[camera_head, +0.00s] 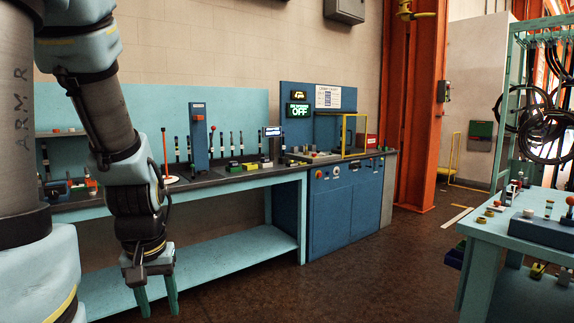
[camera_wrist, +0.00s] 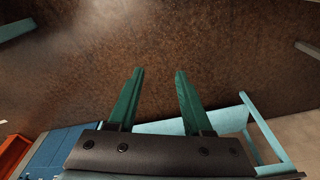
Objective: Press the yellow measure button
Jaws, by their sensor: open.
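My gripper (camera_head: 158,298) hangs low at the lower left in the head view, in front of the left workbench and well apart from its top. Its two green fingers point down, spread apart with nothing between them. The wrist view shows the same open fingers (camera_wrist: 159,90) over bare brown floor. I cannot make out a yellow measure button for certain. Small yellow pieces (camera_head: 266,163) lie on the bench top, and the blue cabinet (camera_head: 345,205) carries several small round controls (camera_head: 336,171) on its front, too small to read.
The teal workbench (camera_head: 225,247) has a lower shelf and tools along its top. Another teal table (camera_head: 485,232) is at the right. The floor between is clear.

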